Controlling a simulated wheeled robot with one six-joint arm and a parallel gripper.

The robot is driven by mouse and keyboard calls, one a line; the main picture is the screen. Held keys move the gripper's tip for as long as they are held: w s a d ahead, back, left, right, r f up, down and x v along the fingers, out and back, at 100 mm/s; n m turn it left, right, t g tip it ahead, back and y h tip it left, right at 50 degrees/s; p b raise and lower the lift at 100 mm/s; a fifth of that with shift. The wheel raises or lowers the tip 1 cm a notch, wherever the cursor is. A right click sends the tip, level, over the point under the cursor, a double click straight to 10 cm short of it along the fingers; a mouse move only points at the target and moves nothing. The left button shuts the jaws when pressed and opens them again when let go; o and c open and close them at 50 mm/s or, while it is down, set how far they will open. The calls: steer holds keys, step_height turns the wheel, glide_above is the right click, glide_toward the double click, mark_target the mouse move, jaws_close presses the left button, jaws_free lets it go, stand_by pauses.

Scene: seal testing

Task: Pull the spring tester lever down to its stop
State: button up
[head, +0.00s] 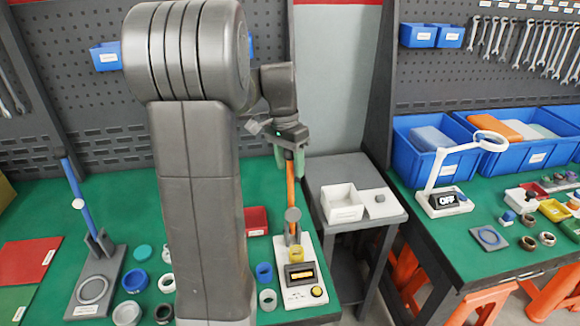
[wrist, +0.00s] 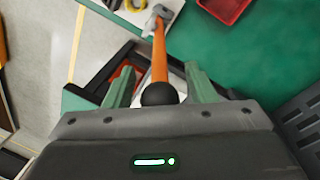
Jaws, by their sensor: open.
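The tester with the orange lever stands on the green bench, its white base (head: 309,294) carrying a lit display and a yellow ring. Its orange lever (head: 290,188) stands nearly upright. In the wrist view the orange lever (wrist: 159,52) ends in a black knob (wrist: 160,94). My gripper (head: 289,163) is at the lever's top end. In the wrist view my gripper (wrist: 158,88) is open, its green fingers on either side of the knob with gaps visible. The label on the base is too small to read.
A second device with a blue lever (head: 73,186) stands at the left. Blue and white rings lie around my arm on the bench. A red tray (head: 256,221) sits behind the tester. A grey side table with a white box (head: 342,204) stands to the right.

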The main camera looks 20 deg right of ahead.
steer(key=shift+s+f, duration=0.15)
steer(key=shift+f, duration=0.5)
jaws_close()
